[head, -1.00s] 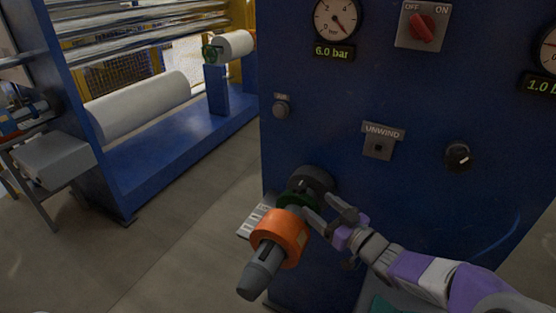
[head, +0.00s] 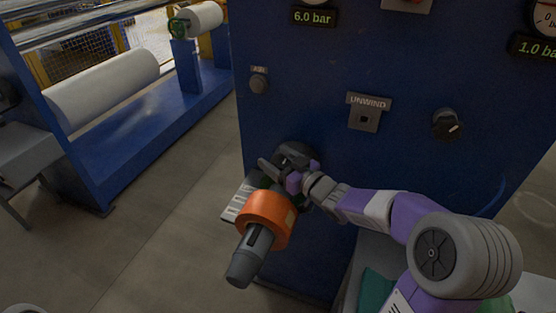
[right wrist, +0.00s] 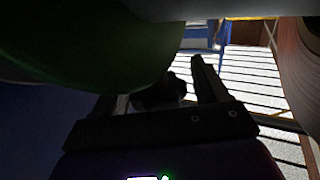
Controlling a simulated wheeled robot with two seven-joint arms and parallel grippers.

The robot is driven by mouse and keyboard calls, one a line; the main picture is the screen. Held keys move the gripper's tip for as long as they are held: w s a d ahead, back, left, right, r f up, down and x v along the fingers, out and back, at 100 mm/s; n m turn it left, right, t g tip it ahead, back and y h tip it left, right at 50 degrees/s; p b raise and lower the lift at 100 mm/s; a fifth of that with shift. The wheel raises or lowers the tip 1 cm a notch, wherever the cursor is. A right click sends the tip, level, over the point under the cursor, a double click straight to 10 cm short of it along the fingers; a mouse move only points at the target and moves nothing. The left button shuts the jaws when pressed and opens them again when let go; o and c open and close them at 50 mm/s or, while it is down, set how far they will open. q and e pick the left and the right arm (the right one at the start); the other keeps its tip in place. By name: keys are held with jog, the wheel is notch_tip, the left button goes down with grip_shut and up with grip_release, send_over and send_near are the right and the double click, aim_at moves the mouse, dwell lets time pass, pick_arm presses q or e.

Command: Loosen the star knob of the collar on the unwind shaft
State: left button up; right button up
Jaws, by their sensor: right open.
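The unwind shaft (head: 250,258) sticks out of the blue cabinet toward the lower left, with an orange ring (head: 266,212) around it. Behind the orange ring is the green collar, mostly hidden by my right gripper (head: 272,173) in the head view. In the right wrist view the green collar (right wrist: 95,45) fills the upper left. A dark lump, likely the star knob (right wrist: 162,93), shows between the fingers of my right gripper (right wrist: 160,85). The fingers are apart; contact with the knob cannot be made out in the dark picture. My left gripper is out of view.
The blue cabinet (head: 310,100) carries an UNWIND socket plate (head: 364,113), a black dial (head: 447,124) and a small button (head: 259,82). A white roll (head: 105,88) lies in the blue frame at left. Open floor (head: 150,230) lies left of the shaft.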

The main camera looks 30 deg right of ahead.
jog(key=c, duration=1)
jog(key=shift+o, duration=0.2)
jog(key=shift+r+n+y+p, duration=0.1)
jog(key=shift+n+y+p, duration=0.4)
jog(key=shift+y+p, duration=0.35)
jog(key=n+g+y+p, duration=0.1)
jog(key=y+p, duration=0.1)
jog(key=n+g+y+p, duration=0.3)
jog(key=y+p, duration=0.1)
jog(key=shift+s+a+n, duration=0.2)
jog(key=shift+a+n, duration=0.2)
jog(key=n+g+y+p, duration=0.2)
jog(key=g, duration=0.1)
jog(key=shift+s+a+y, duration=0.15)
jog(key=shift+s+y, duration=0.05)
jog(key=shift+y, duration=0.15)
jog(key=shift+s+a+n+g+y+p, duration=0.15)
jog(key=shift+n+g+y+p, duration=0.65)
jog(key=shift+n+g, duration=0.8)
jog(key=shift+s+g, duration=0.1)
jog(key=shift+g, duration=0.3)
jog(key=o, duration=1)
jog(key=shift+c, duration=0.2)
